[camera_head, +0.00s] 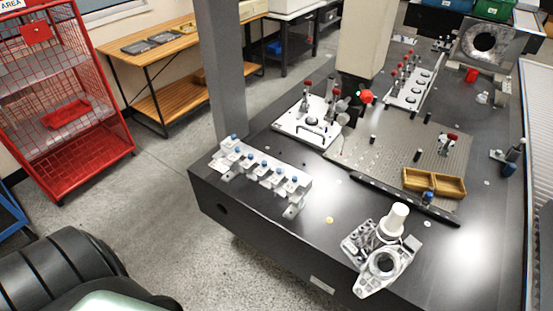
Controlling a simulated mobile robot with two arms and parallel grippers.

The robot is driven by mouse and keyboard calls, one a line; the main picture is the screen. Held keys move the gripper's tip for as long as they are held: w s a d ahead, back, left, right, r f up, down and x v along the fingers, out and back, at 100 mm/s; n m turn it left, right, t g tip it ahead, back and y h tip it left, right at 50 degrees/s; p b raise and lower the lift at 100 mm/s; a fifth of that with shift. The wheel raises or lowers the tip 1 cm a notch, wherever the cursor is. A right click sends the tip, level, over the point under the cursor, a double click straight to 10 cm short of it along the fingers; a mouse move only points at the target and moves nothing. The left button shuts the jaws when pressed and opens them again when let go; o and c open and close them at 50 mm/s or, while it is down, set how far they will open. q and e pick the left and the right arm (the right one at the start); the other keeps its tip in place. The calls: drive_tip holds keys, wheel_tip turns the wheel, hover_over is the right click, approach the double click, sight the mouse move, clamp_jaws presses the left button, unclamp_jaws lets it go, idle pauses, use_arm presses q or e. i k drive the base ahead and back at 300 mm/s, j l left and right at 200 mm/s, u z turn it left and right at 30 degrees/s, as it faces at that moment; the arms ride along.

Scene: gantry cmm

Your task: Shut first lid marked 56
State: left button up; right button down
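I cannot make out a lid marked 56 in the head view; no such number is readable. A small tan wooden box with two compartments (434,183) sits on the grey perforated plate, its top open. Neither of my grippers shows in this view.
A large black table (260,217) fills the right side. It carries a row of blue-knobbed fixtures (262,168), a metal casting (381,262) and red-knobbed clamps (311,117). A grey column (222,60) stands behind its edge. A wooden bench (170,47) is at the back. Grey floor lies clear between.

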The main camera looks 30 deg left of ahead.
sight(233, 141)
drive_tip(key=u, duration=1.4)
drive_tip(key=i+j+z, duration=0.3)
drive_tip(key=i+j, duration=0.2)
drive_tip(key=i+j+z, duration=0.35)
drive_tip(key=i+j, duration=0.1)
drive_tip(key=j, duration=0.1)
